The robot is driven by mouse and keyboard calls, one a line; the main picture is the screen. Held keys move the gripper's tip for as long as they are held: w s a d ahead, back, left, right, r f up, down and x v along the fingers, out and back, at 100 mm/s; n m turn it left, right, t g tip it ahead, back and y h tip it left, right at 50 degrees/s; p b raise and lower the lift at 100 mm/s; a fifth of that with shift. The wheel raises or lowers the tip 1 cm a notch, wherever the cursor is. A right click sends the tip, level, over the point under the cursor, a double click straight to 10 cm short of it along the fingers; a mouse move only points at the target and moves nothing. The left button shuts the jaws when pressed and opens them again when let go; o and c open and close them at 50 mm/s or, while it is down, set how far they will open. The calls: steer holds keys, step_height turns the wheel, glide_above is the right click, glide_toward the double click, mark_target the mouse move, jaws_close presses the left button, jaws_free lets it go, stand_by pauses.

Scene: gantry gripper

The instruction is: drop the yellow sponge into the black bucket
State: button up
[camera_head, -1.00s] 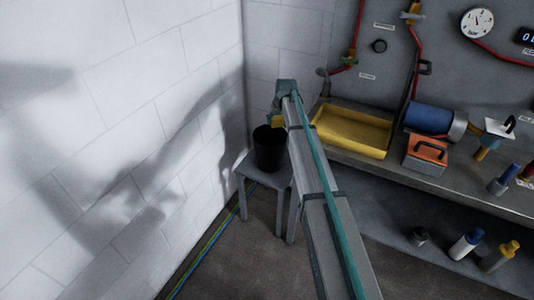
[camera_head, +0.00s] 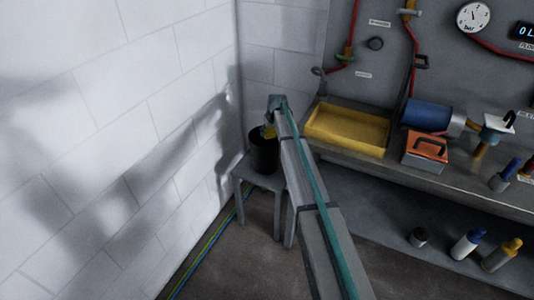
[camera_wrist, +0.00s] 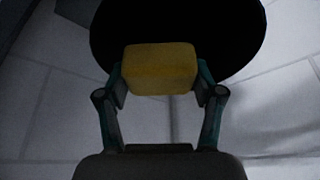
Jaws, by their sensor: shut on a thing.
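The yellow sponge (camera_wrist: 160,70) is held between the two fingers of my gripper (camera_wrist: 160,88) in the wrist view. The black bucket (camera_wrist: 235,30) shows as a dark round shape behind the sponge there. In the head view the bucket (camera_head: 263,158) stands upright on a small grey stool (camera_head: 258,178) by the wall. My arm hides part of the bucket, and I cannot tell whether the sponge is below the rim.
A grey workbench (camera_head: 470,178) stands right of the stool, with a yellow tray (camera_head: 347,131), a blue cylinder (camera_head: 425,115) and an orange toolbox (camera_head: 425,149) on it. Several bottles stand on the lower shelf. A white block wall (camera_head: 120,130) is close on the left.

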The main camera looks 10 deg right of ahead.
steer(key=shift+f, duration=0.35)
steer(key=o, duration=1.1)
steer(key=shift+r, duration=0.1)
steer(key=v, duration=1.2)
steer(key=shift+w, duration=0.1)
